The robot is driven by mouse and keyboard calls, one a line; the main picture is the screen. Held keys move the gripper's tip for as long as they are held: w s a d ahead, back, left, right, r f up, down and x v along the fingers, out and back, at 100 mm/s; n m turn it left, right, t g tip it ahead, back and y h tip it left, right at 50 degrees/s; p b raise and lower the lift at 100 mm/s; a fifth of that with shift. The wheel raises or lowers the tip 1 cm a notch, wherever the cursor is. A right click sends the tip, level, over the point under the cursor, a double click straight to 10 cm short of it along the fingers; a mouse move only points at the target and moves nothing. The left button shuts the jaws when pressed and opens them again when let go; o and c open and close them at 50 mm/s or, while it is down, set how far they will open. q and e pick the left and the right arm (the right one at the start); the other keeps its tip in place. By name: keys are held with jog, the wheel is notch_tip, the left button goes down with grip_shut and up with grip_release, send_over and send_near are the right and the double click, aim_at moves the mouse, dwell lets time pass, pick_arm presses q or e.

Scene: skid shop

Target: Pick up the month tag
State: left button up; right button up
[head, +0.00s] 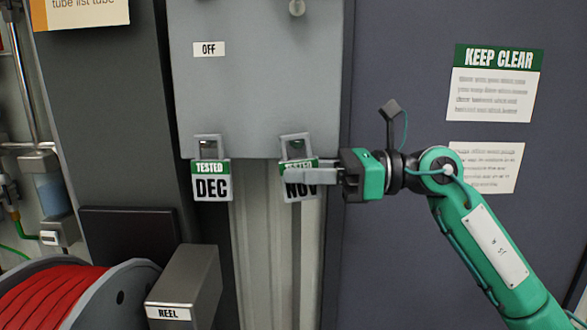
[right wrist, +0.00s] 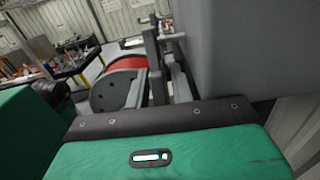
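Two white tags with green "TESTED" bands hang at the lower edge of a grey box. The DEC tag (head: 211,187) hangs upright on the left. The NOV tag (head: 300,194) hangs to its right, slightly tilted. My right gripper (head: 308,176) reaches in from the right, and a grey finger lies across the front of the NOV tag, covering part of its lettering. The right wrist view shows both fingers (right wrist: 166,75) close together with a narrow gap; whether they press on the tag cannot be told. My left gripper is not in view.
The grey box (head: 258,90) carries an "OFF" label. A pale ribbed column (head: 270,270) stands below it. A red hose reel (head: 55,300) and a grey block marked "REEL" (head: 185,285) are at lower left. A "KEEP CLEAR" sign (head: 492,85) is on the dark panel at right.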

grip_shut()
jog(key=shift+r, duration=0.1)
jog(key=shift+r+b, duration=0.45)
jog(key=shift+b, duration=0.2)
jog(key=s+b, duration=0.7)
jog(key=s, duration=1.1)
jog(key=shift+r, duration=0.2)
